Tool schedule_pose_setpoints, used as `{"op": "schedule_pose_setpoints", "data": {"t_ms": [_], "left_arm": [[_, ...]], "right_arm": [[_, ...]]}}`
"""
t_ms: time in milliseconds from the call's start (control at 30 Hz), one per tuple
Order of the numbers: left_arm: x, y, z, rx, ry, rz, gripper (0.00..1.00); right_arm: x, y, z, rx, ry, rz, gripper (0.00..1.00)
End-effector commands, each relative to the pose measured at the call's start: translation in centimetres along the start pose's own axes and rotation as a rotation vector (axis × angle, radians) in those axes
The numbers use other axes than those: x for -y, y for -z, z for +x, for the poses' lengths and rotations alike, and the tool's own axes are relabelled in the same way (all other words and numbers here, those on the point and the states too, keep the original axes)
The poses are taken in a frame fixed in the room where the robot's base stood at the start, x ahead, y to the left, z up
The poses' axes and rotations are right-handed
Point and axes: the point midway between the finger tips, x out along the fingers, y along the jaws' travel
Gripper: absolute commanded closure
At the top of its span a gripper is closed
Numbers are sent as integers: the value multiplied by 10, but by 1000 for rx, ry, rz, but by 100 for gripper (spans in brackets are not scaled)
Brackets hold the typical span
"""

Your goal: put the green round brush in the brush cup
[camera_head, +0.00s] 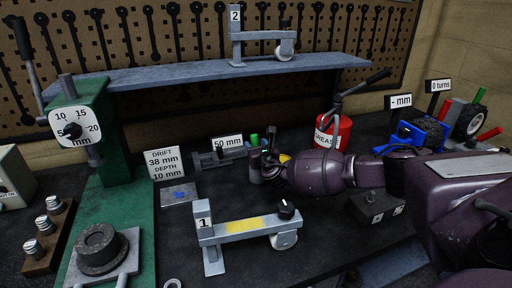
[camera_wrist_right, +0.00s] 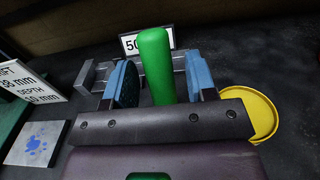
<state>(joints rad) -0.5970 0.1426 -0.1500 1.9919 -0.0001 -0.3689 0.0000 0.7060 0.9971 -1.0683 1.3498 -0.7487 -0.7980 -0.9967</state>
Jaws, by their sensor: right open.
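The green round brush shows as an upright green handle (camera_head: 254,140) beside my right gripper in the head view. In the right wrist view its handle (camera_wrist_right: 157,65) stands between the two blue-padded fingers, with gaps on both sides. My right gripper (camera_wrist_right: 161,82) is open around the handle; it also shows in the head view (camera_head: 266,161). A small grey-green cup-like holder (camera_head: 255,173) is directly below the handle. I cannot tell whether the brush stands in it or behind it. The brush's lower end is hidden. My left gripper is not in view.
A yellow round rim (camera_wrist_right: 262,114) lies right of the gripper. A grey caliper-like tool (camera_head: 217,157) and 50 mm sign (camera_head: 228,142) are behind left. A red grease can (camera_head: 333,132) stands behind my right arm. Stand 1 (camera_head: 245,228) is in front.

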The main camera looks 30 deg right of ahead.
Motion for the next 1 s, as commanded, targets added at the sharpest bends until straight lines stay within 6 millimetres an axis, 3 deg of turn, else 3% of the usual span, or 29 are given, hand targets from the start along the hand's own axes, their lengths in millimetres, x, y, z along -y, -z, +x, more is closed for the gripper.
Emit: {"op": "schedule_pose_setpoints", "data": {"t_ms": [500,1000], "left_arm": [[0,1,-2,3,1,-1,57],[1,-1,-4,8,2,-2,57]], "right_arm": [[-7,-2,-65,-2,-1,1,49],[-7,-3,-75,0,-1,0,49]]}}
